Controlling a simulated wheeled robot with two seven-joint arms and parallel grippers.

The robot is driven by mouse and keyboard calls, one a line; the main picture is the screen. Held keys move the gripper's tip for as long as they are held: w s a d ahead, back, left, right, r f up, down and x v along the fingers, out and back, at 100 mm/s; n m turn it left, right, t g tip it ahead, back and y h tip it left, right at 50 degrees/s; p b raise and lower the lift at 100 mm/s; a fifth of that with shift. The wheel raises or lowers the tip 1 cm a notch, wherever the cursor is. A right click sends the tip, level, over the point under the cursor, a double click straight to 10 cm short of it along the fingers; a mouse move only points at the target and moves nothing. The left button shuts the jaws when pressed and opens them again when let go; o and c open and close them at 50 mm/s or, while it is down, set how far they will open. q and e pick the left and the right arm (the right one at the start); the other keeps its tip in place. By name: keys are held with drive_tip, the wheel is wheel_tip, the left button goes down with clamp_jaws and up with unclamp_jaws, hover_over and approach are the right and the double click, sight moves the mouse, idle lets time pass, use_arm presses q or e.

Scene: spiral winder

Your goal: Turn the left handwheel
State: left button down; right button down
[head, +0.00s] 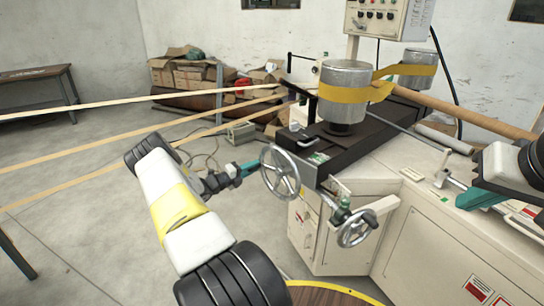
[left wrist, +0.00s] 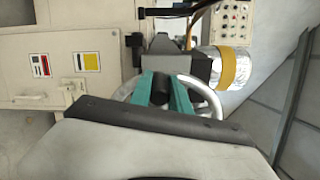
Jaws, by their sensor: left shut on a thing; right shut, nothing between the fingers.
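The left handwheel (head: 281,171) is a silver spoked wheel on the front left of the machine. In the left wrist view its rim (left wrist: 211,97) shows behind the fingers. My left gripper (head: 251,168) is at the left side of this wheel. In the left wrist view its teal fingers (left wrist: 161,90) are closed around the wheel's dark handle (left wrist: 160,84). My right gripper (head: 482,195) is at the right edge of the head view, shut and empty, apart from both wheels and above the machine's pale top.
A second silver handwheel (head: 357,229) sits lower right of the first. A metal drum (head: 344,78) wrapped in yellow band stands on the machine's dark slide. Pale strips (head: 110,103) stretch across the left side. A round wooden top (head: 325,296) is at the bottom.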

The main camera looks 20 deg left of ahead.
use_arm(q)
drive_tip(key=shift+s+d+f+n, duration=0.1)
drive_tip(key=shift+f+n, duration=0.95)
drive_tip(key=shift+n, duration=0.05)
drive_tip(key=c, duration=1.2)
unclamp_jaws()
drive_tip(key=shift+c, duration=0.2)
drive_tip(key=v, duration=0.7)
drive_tip(key=shift+s, duration=0.4)
drive_tip(key=shift+s, duration=0.1)
